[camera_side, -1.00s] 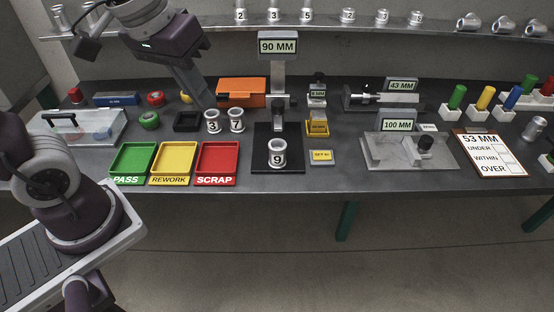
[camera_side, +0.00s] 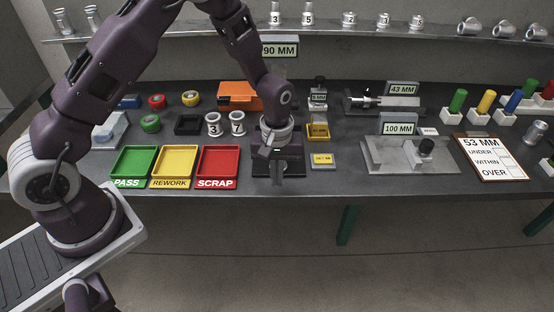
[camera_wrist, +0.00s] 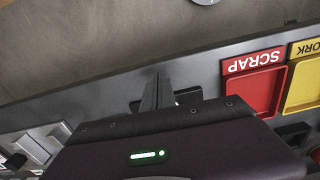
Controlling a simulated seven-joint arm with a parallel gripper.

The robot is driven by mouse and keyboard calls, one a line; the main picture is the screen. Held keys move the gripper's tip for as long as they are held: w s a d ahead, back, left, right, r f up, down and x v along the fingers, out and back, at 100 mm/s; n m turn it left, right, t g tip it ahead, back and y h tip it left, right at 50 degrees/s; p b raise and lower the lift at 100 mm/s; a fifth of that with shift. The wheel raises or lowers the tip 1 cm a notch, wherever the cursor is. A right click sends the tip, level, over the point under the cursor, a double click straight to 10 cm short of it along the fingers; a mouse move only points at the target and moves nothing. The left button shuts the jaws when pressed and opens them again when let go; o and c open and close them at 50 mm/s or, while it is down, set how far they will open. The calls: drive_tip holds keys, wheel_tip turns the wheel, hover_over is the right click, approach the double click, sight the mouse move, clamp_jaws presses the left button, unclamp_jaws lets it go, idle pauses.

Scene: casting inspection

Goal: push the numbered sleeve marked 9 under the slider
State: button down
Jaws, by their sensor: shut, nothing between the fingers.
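The sleeve marked 9 does not show now; my gripper and arm cover its place in the side view, and it is hidden in the wrist view. The slider gauge with the 90 MM sign (camera_side: 280,50) stands behind my arm, its post and slider mostly hidden. Its black base (camera_side: 296,170) shows around my gripper (camera_side: 278,180), which points down over the front part of the base. In the wrist view my fingers (camera_wrist: 155,92) are together with nothing between them. Whether they touch the sleeve cannot be seen.
Left of the base are the red SCRAP tray (camera_side: 218,165), the yellow REWORK tray (camera_side: 174,165) and the green PASS tray (camera_side: 133,165). Sleeves 3 (camera_side: 213,124) and 7 (camera_side: 237,123) stand behind. The table's front edge is near.

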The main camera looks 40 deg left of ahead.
drive_tip(key=shift+w+a+f, duration=0.25)
drive_tip(key=shift+w+a, duration=0.3)
drive_tip(key=shift+w, duration=0.1)
drive_tip(key=shift+w+a+f, duration=0.2)
drive_tip(key=shift+w+a, duration=0.35)
drive_tip(key=shift+w, duration=0.05)
drive_tip(key=shift+w+a, duration=0.25)
drive_tip(key=w+a, duration=0.3)
drive_tip(key=shift+w+a, duration=0.15)
drive_tip(key=shift+w, duration=0.1)
drive_tip(key=shift+s, duration=0.1)
